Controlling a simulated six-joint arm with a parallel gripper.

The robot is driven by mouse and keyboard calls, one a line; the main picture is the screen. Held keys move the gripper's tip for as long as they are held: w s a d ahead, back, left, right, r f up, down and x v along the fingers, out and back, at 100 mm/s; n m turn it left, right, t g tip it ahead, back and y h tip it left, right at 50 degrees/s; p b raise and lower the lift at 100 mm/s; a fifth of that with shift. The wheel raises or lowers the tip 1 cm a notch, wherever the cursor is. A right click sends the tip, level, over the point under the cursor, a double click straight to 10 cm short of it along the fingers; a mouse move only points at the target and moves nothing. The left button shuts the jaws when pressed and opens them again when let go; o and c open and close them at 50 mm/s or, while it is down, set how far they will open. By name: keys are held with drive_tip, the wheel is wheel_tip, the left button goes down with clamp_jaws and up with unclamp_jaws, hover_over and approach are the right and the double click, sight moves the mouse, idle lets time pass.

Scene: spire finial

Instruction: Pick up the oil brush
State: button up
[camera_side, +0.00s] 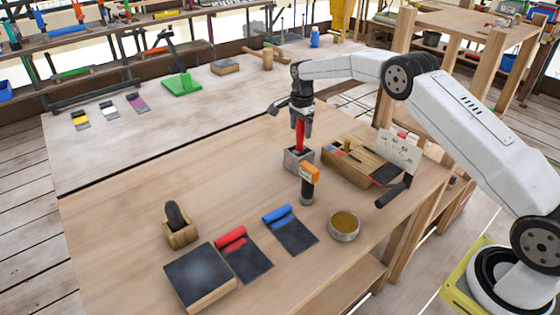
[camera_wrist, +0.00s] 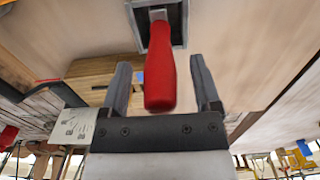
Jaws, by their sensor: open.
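A red-handled tool, which looks like the oil brush (camera_side: 299,137), stands upright in a square grey holder (camera_side: 292,164) on the workbench. Its lower end is hidden inside the holder. My gripper (camera_side: 301,121) is over it, pointing down, with the fingers around the upper part of the red handle. In the wrist view the red handle (camera_wrist: 160,78) lies between the two spread fingers of my gripper (camera_wrist: 160,70), with a gap on each side. The grey holder also shows there (camera_wrist: 139,22).
An orange-and-black tool (camera_side: 308,183) stands just in front of the holder. A wooden box (camera_side: 345,170) with a white card (camera_side: 398,152) is to the right. A round tin (camera_side: 344,226) and the blue- and red-edged pads (camera_side: 290,232) lie nearer. The bench's left middle is clear.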

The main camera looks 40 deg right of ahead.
clamp_jaws()
drive_tip(key=shift+r, duration=0.1)
drive_tip(key=shift+r, duration=4.95)
